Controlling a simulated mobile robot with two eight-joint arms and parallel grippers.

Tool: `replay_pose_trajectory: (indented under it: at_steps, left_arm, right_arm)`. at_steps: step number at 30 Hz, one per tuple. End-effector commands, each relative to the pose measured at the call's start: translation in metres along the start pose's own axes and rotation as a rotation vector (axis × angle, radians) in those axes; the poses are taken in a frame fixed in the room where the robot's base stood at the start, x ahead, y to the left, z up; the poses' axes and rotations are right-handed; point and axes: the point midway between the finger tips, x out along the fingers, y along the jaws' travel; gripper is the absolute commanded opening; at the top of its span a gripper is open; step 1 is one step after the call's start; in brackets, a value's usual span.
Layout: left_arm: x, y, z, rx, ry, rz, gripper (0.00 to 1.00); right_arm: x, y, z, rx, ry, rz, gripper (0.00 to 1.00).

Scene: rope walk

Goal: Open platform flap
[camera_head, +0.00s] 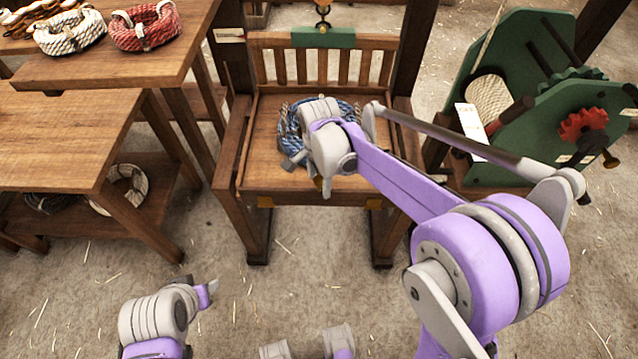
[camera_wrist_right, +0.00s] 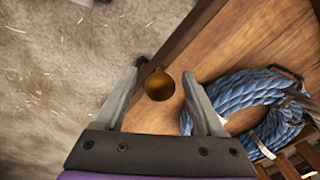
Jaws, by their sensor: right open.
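The wooden platform (camera_head: 345,183) stands in the middle of the head view, with a slatted back and low side rails. Its front edge carries brass-coloured fittings (camera_head: 265,202). I cannot clearly tell the flap from the deck boards. In the right wrist view a round brass knob (camera_wrist_right: 159,84) shows at the edge of the wood. My right gripper (camera_wrist_right: 158,76) is open, with one finger on each side of the knob in that view; contact is not visible. In the head view my right wrist hides part of the platform. My left gripper (camera_head: 209,291) is low at left, away from the platform; its jaws are unclear.
A coil of blue rope (camera_head: 290,125) lies on the platform, also seen in the right wrist view (camera_wrist_right: 250,105). Tables with rope coils (camera_head: 145,25) stand at left. A green machine (camera_head: 520,75) with a red gear stands at right. The floor in front is clear.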

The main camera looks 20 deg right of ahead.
Motion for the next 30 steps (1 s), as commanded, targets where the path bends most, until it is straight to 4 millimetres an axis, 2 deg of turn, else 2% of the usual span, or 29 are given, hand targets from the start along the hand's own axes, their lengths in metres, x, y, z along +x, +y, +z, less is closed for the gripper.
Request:
replay_pose_trajectory:
  at_steps: [4,13,14,25,30]
  left_arm:
    - [0.0011,0.0000,0.0008,0.000,0.000,0.000,0.50]
    - [0.0011,0.0000,0.0007,0.000,0.000,0.000,0.50]
    - [0.0011,0.0000,0.0007,0.000,0.000,0.000,0.50]
    - [0.0011,0.0000,0.0007,0.000,0.000,0.000,0.50]
    - [0.0011,0.0000,0.0007,0.000,0.000,0.000,0.50]
  right_arm:
    - [0.0118,-0.0001,-0.0002,0.000,0.000,0.000,0.71]
    - [0.0138,0.0001,-0.0001,0.000,0.000,0.000,0.71]
    - [0.0138,0.0001,-0.0001,0.000,0.000,0.000,0.68]
    - [0.0136,0.0001,-0.0001,0.000,0.000,0.000,0.01]
    - [0.0135,0.0001,-0.0001,0.000,0.000,0.000,0.00]
